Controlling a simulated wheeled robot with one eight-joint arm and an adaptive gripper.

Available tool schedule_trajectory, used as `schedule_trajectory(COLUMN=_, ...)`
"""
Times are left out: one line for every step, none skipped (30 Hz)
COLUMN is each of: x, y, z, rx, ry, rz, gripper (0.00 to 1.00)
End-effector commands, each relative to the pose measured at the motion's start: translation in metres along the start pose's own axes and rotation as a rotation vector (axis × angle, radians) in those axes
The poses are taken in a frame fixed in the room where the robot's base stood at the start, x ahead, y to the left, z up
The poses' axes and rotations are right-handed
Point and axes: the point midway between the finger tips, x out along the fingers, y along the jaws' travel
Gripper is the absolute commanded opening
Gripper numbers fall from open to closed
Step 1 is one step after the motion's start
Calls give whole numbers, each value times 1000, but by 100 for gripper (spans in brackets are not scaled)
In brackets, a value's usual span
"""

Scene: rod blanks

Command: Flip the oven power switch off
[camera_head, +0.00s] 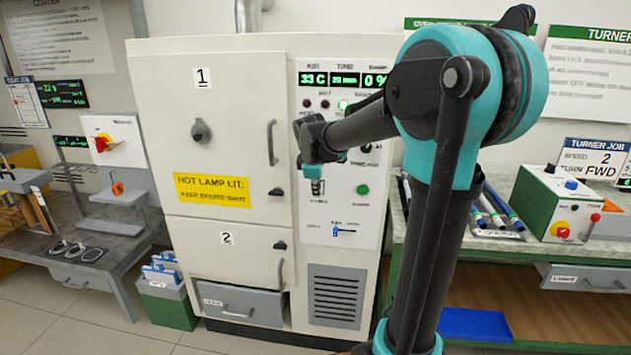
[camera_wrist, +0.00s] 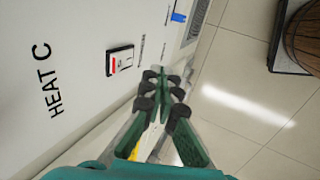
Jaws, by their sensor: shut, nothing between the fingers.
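The oven (camera_head: 235,110) is a white cabinet with numbered doors 1 and 2 and a control panel on its right side. The power switch (camera_head: 318,187) is a small dark-framed switch low on that panel, just below my gripper in the head view. In the wrist view the switch (camera_wrist: 119,61) has a black frame and a white face with a red mark. My gripper (camera_wrist: 166,82) is shut and empty, its fingertips beside the switch and apart from it in the picture. I cannot tell how far they are from the panel. In the head view my arm hides part of the panel.
A blue slider (camera_head: 336,231) sits below the switch, and a green button (camera_head: 362,189) to its right. The panel displays (camera_head: 343,79) are lit. A bench (camera_head: 460,240) with pens stands right, another bench (camera_head: 95,240) left. The floor in front is clear.

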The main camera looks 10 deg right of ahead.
Motion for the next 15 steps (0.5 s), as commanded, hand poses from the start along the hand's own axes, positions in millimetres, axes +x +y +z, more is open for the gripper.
schedule_trajectory(x=1, y=10, z=0, rx=1, ry=0, rz=0, gripper=0)
schedule_trajectory(x=2, y=15, z=0, rx=1, ry=0, rz=0, gripper=0)
schedule_trajectory(x=4, y=20, z=0, rx=2, ry=0, rz=0, gripper=0)
schedule_trajectory(x=5, y=23, z=0, rx=2, ry=0, rz=0, gripper=0)
schedule_trajectory(x=6, y=26, z=0, rx=2, ry=0, rz=0, gripper=0)
schedule_trajectory(x=7, y=30, z=0, rx=2, ry=0, rz=0, gripper=0)
schedule_trajectory(x=8, y=32, z=0, rx=1, ry=0, rz=0, gripper=0)
schedule_trajectory(x=8, y=33, z=0, rx=1, ry=0, rz=0, gripper=0)
schedule_trajectory(x=8, y=35, z=0, rx=0, ry=0, rz=0, gripper=0)
schedule_trajectory(x=9, y=36, z=0, rx=0, ry=0, rz=0, gripper=0)
schedule_trajectory(x=9, y=37, z=0, rx=0, ry=0, rz=0, gripper=0)
schedule_trajectory(x=9, y=37, z=0, rx=0, ry=0, rz=0, gripper=0)
schedule_trajectory(x=9, y=38, z=0, rx=-1, ry=0, rz=0, gripper=0)
schedule_trajectory(x=9, y=38, z=0, rx=-1, ry=0, rz=0, gripper=0)
schedule_trajectory(x=9, y=38, z=0, rx=-1, ry=0, rz=0, gripper=0)
